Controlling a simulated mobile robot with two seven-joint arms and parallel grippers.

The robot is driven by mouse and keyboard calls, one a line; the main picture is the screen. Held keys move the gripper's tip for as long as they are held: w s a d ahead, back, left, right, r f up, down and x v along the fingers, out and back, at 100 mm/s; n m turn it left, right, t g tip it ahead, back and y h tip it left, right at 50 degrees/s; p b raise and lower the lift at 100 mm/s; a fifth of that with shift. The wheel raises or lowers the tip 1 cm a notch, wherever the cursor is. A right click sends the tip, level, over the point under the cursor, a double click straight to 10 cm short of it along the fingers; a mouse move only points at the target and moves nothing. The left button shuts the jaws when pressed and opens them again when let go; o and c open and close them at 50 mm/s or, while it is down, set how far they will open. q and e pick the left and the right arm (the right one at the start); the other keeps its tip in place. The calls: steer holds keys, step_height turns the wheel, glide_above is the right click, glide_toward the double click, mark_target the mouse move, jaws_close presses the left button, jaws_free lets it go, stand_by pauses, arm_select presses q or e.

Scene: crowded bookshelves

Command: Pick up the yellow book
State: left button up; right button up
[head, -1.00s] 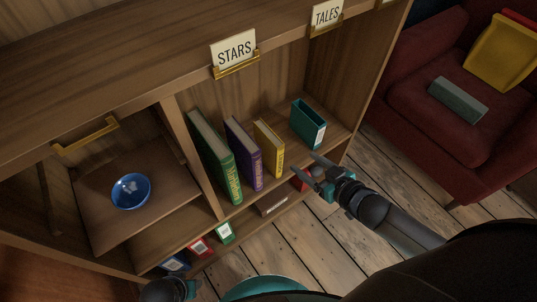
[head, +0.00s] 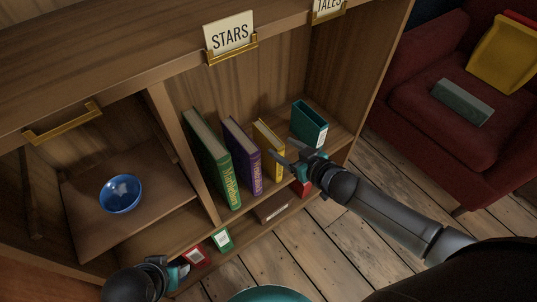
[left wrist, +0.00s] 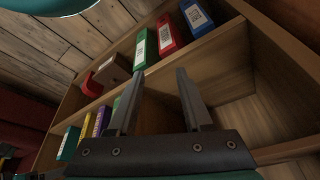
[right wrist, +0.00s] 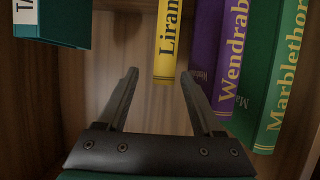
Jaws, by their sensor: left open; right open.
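The yellow book (head: 266,137) stands upright on the shelf under the STARS sign, between a purple book (head: 243,156) and a teal book (head: 309,124). My right gripper (head: 277,155) is open and empty in front of it, overlapping its lower part in the head view. In the right wrist view, the yellow book's spine (right wrist: 168,42) lies just beyond and roughly between the open fingertips (right wrist: 159,76). No finger closes on it. My left gripper (head: 182,273) is low at the front left of the shelves; its fingers (left wrist: 157,72) are open and empty in the left wrist view.
A green book (head: 213,160) stands left of the purple one. A divider separates them from a compartment with a blue bowl (head: 121,194). Red (head: 197,255) and green (head: 222,240) items sit on a lower shelf. A red armchair (head: 400,90) stands at the right.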

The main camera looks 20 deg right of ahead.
mark_target(272, 142)
steer(key=shift+b+x, duration=0.6)
steer(key=shift+x, duration=0.4)
steer(key=b+x, duration=0.2)
steer(key=x, duration=0.1)
steer(key=shift+s+a+f, duration=0.15)
steer(key=shift+s+a, duration=0.05)
arm_select(q)
step_height(272, 142, up, 6)
steer(key=w+d+t, duration=0.1)
steer(key=t, duration=0.1)
steer(key=shift+r+h, duration=0.15)
steer(key=shift+h, duration=0.15)
arm_select(e)
steer(key=shift+w+a+f, duration=0.15)
steer(key=shift+w, duration=0.3)
arm_select(q)
steer(key=shift+w, duration=0.1)
arm_select(e)
jaws_close()
